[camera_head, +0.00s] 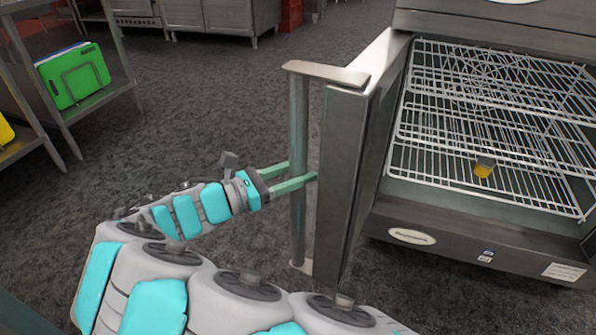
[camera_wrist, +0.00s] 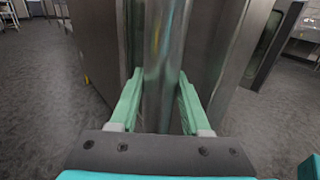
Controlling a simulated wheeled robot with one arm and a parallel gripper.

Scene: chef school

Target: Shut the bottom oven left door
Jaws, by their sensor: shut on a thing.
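The oven's left door (camera_head: 345,180) stands open, swung out toward me from the left side of the oven (camera_head: 455,225). A vertical bar handle (camera_head: 298,130) runs along its outer edge. My gripper (camera_head: 293,178) has its two green fingers on either side of this bar, at about its lower middle. In the wrist view the bar (camera_wrist: 162,75) stands between the fingers (camera_wrist: 160,95), and the jaws are shut on it. The inside of the oven shows wire racks (camera_head: 490,140) and a small yellow-and-grey item (camera_head: 484,167) on one of them.
A metal shelf (camera_head: 105,95) with a green board rack (camera_head: 74,75) stands at the left. Steel cabinets (camera_head: 215,15) line the back. The dark floor (camera_head: 200,100) left of the door is clear.

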